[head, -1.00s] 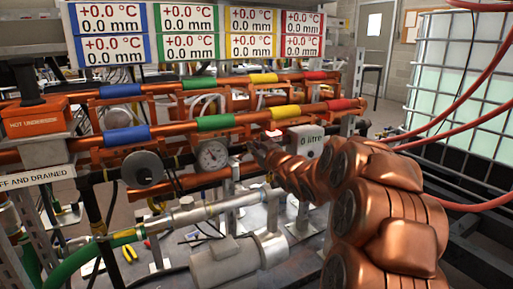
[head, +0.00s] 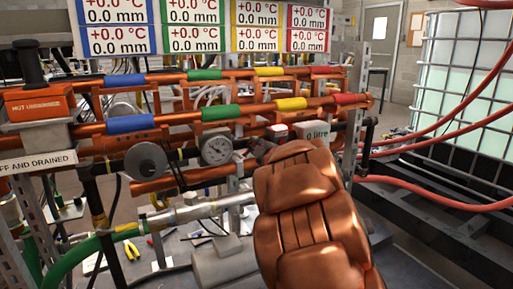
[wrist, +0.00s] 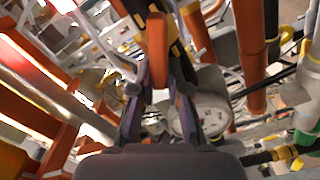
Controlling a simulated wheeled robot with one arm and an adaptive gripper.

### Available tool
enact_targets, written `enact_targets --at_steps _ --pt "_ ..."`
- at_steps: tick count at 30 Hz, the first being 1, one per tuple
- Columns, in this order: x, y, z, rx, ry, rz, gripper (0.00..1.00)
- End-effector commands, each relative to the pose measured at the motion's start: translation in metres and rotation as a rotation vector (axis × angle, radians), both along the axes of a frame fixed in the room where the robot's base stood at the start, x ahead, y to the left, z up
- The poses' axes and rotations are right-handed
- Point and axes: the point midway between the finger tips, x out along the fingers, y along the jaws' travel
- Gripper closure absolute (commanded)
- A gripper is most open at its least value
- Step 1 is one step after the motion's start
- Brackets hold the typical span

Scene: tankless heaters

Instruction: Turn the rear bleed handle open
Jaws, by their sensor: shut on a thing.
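In the wrist view an orange-red handle (wrist: 157,48) stands up between the two fingers of my gripper (wrist: 160,88), and the fingers are shut on its lower part. I take it for the bleed handle; the frames do not show clearly whether it is the rear one. Its far end and the valve under it are partly hidden. In the head view my copper-coloured arm covers the lower middle and hides most of the gripper and the handle. A round pressure gauge (head: 216,150) is just left of there; a pale dial also shows close to the right finger (wrist: 204,115).
Orange pipes with coloured bands (head: 222,113) run across the rack. A white "0 litre" box (head: 314,132) is close to my arm. A grey round knob (head: 146,160) is at left. Red hoses (head: 440,199) and a caged white tank (head: 465,85) stand at right.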

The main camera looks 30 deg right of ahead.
Motion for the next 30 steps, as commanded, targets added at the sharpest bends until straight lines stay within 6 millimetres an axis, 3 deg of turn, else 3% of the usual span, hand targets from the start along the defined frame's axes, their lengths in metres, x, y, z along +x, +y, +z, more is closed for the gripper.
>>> enact_targets --at_steps 15,30 --pt "-0.0002 0.0027 -0.0104 -0.355 0.031 0.0 1.0" --pt "0.0 0.0029 -0.0115 -0.427 0.038 0.0 1.0"
